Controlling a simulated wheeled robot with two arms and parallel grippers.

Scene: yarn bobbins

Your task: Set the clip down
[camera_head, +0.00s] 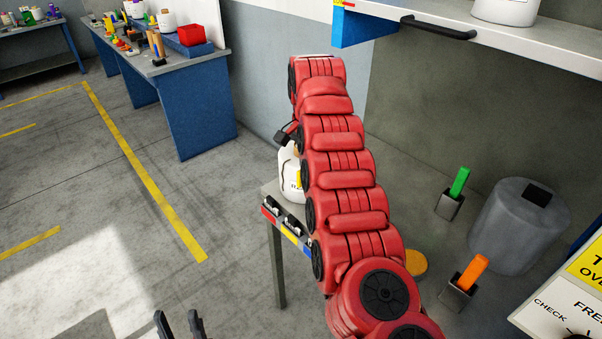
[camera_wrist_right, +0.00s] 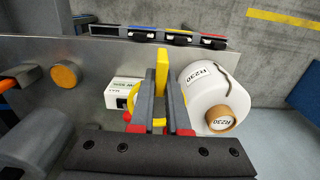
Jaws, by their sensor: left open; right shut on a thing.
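In the wrist view a yellow clip (camera_wrist_right: 162,70) stands up between the grey fingers of my right gripper (camera_wrist_right: 162,98), which is shut on it. A yellow curved part also shows around the fingers. A white yarn bobbin (camera_wrist_right: 207,85) marked R230 lies just to the right of the fingers. In the head view my red right arm hides most of the right gripper and part of the white bobbin (camera_head: 289,170). My left gripper (camera_head: 178,320) is at the bottom edge, open and empty, over the floor.
A rail with colour-marked black holders (camera_wrist_right: 175,38) runs along the table edge. A white box (camera_wrist_right: 123,93) and an orange disc (camera_wrist_right: 66,75) are on the grey table (camera_wrist_right: 105,60), left of the gripper. Green (camera_head: 459,182) and orange (camera_head: 472,272) handles stand in holders beside a grey bin (camera_head: 515,230).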

